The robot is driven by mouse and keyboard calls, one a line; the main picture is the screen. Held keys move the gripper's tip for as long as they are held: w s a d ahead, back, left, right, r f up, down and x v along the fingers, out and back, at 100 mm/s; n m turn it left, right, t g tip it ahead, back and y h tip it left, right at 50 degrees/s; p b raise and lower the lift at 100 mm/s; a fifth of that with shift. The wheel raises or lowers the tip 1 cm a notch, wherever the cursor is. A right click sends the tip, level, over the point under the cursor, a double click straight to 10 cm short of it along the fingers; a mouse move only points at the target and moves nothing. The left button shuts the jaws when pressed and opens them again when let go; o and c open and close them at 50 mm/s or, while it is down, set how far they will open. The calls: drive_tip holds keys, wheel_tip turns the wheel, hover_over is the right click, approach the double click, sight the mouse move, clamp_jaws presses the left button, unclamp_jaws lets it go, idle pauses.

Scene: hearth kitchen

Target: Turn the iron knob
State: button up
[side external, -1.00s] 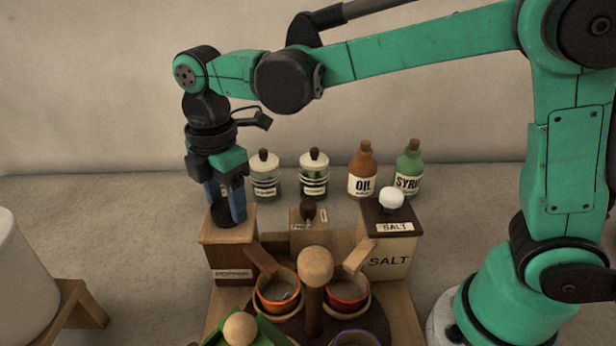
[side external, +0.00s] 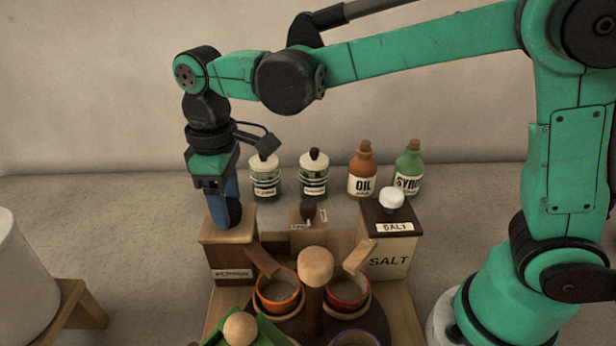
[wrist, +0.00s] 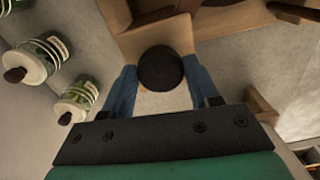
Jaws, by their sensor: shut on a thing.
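The iron knob (wrist: 160,68) is dark and round and sits on top of a wooden box with a labelled front (side external: 231,259). In the wrist view it lies between the two blue fingers of my gripper (wrist: 159,84), which are shut on its sides. The knob's far side is hidden by the fingers.
A salt box (side external: 388,250) with a white knob stands to the right. Two glass jars (side external: 265,178), an oil bottle (side external: 362,172) and a green syrup bottle (side external: 409,170) stand behind. Pots with wooden handles (side external: 278,292) are in front. A white container is at far left.

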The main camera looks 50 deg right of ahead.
drive_tip(key=m, duration=0.5)
drive_tip(key=shift+m, duration=0.3)
idle(0.4)
drive_tip(key=o, duration=1.3)
drive_tip(key=shift+r, duration=2.8)
drive_tip(key=s+d+f+t, duration=0.1)
drive_tip(key=s+d+t, duration=0.1)
drive_tip(key=d, duration=0.2)
drive_tip(key=s+d+f+m+t, duration=0.1)
drive_tip(key=s+d+f+t, duration=0.1)
drive_tip(key=d, duration=0.3)
drive_tip(key=s+d+f+m+t, duration=0.1)
drive_tip(key=s+d+f+t, duration=0.1)
drive_tip(key=s+d+t, duration=0.1)
drive_tip(key=shift+s+d+f, duration=0.1)
drive_tip(key=shift+s+d, duration=0.2)
drive_tip(key=shift+d, duration=0.35)
